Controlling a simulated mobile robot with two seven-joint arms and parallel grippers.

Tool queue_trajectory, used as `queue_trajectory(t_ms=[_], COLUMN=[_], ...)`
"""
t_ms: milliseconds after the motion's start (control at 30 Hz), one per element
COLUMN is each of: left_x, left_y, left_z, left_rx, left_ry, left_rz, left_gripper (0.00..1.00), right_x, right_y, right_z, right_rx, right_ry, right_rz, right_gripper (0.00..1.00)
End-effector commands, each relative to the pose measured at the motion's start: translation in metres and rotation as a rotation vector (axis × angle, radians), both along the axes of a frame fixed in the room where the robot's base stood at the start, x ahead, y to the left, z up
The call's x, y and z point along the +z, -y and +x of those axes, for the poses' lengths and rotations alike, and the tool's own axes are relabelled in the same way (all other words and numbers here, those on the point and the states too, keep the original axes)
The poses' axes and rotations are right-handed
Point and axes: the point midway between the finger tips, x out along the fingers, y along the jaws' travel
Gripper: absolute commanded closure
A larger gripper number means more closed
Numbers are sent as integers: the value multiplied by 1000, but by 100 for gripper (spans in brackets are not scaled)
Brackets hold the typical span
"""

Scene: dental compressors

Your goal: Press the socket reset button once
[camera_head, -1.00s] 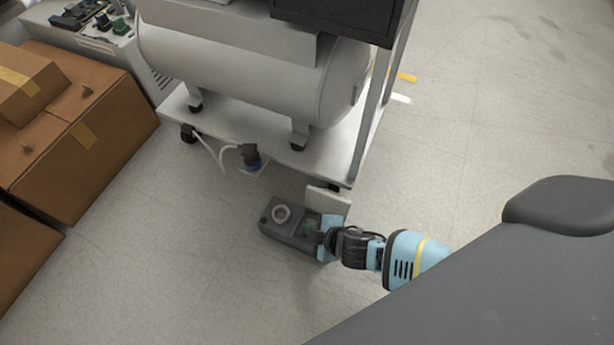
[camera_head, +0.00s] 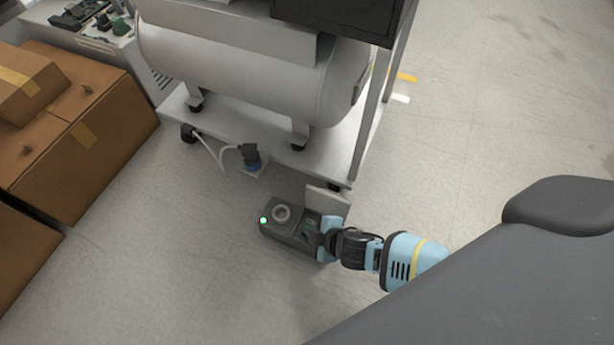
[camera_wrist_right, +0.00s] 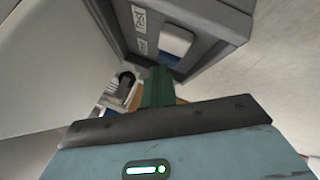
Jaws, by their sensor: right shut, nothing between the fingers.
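The grey socket box (camera_head: 290,236) lies on the floor in front of the compressor cart, with a round socket (camera_head: 282,214) on top. A green light (camera_head: 263,221) glows at its left end. A pale flap (camera_head: 327,203) stands up along its back right edge. My right gripper (camera_head: 311,229) is shut and empty, its tips over the box's right part. In the right wrist view the shut green fingers (camera_wrist_right: 157,87) point toward the box (camera_wrist_right: 212,20), near a pale button (camera_wrist_right: 175,41) and a label (camera_wrist_right: 140,22). I cannot tell whether they touch the button. My left gripper is out of view.
The compressor tank (camera_head: 250,75) sits on a white wheeled cart (camera_head: 245,128). A blue and dark plug (camera_head: 251,158) with a white cable is by the cart's front edge. Cardboard boxes (camera_head: 85,140) stand at the left. Floor left of the socket box is clear.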

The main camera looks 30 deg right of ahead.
Motion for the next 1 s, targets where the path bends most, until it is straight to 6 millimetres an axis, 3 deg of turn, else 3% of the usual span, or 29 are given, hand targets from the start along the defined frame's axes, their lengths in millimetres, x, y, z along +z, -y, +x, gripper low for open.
queue_trajectory(t_ms=[1000], left_x=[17], left_y=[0], left_z=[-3], left_rx=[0], left_ry=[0], left_rz=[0], left_gripper=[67], right_x=[17], right_y=[0], right_z=[-1], right_rx=[0], right_ry=[0], right_rz=[0], right_gripper=[100])
